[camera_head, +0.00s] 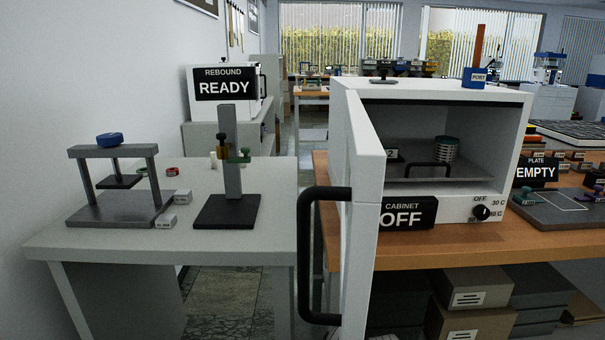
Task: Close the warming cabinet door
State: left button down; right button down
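The white warming cabinet (515,97) stands on a wooden bench at the right, labelled "CABINET OFF". Its white door (366,170) is open and swung out toward me, hinged on the cabinet's left side. The door's dark bar handle (305,255) is on its left-hand face. Inside the cabinet, a shelf holds a stack of round metal pieces (445,150) with a green top, a dark handle and a small label. Neither of my grippers shows in the head view.
A grey table (90,240) at the left holds a small press (115,205) and a dark stand (232,170). The wooden bench (450,255) carries a plate station (560,210) at the right. Boxes (475,290) sit below it. A floor gap (225,290) shows under the grey table.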

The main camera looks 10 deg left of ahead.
aim_at(360, 194)
jog(key=i+j, duration=0.1)
jog(key=j, duration=0.2)
jog(key=k+l, duration=0.3)
jog(key=l, duration=0.15)
jog(key=k+l, duration=0.35)
jog(key=l, duration=0.15)
jog(key=k+l, duration=0.3)
jog(key=l, duration=0.15)
jog(key=k+l, duration=0.35)
jog(key=l, duration=0.15)
